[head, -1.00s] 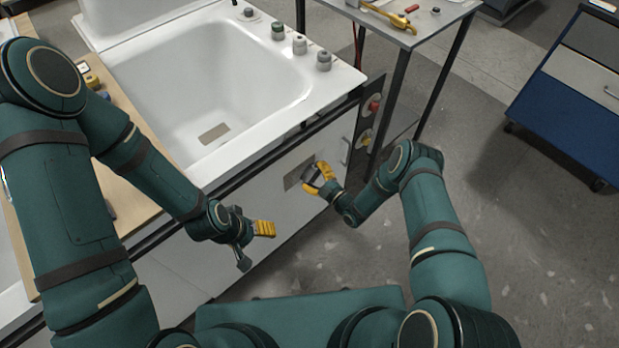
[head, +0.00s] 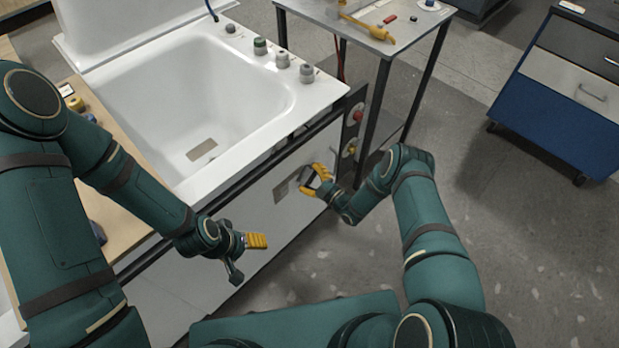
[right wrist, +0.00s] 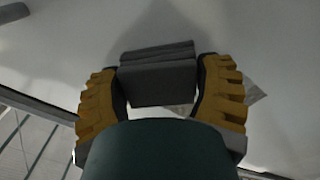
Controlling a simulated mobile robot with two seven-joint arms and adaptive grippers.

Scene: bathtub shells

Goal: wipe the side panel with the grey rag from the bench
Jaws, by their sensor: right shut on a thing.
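The side panel (head: 232,228) is the white upright front of the bathtub shell. It has a grey, smudge-like patch (head: 285,187) near its right part. My right gripper (head: 314,180) is at the panel, just right of that patch, with its yellow fingers shut on the grey rag (right wrist: 158,82). In the right wrist view the rag is a folded dark grey pad between the fingers, facing the pale panel; whether it touches cannot be told. Part of the patch (right wrist: 256,92) shows beside the right finger. My left gripper (head: 254,241) hangs in front of the panel, its opening unclear.
The white tub (head: 200,100) has several knobs on its rim. A grey metal table (head: 372,48) with a yellow tool (head: 368,27) stands behind on the right. A blue drawer cabinet (head: 555,110) stands at far right. The floor (head: 530,240) between is clear.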

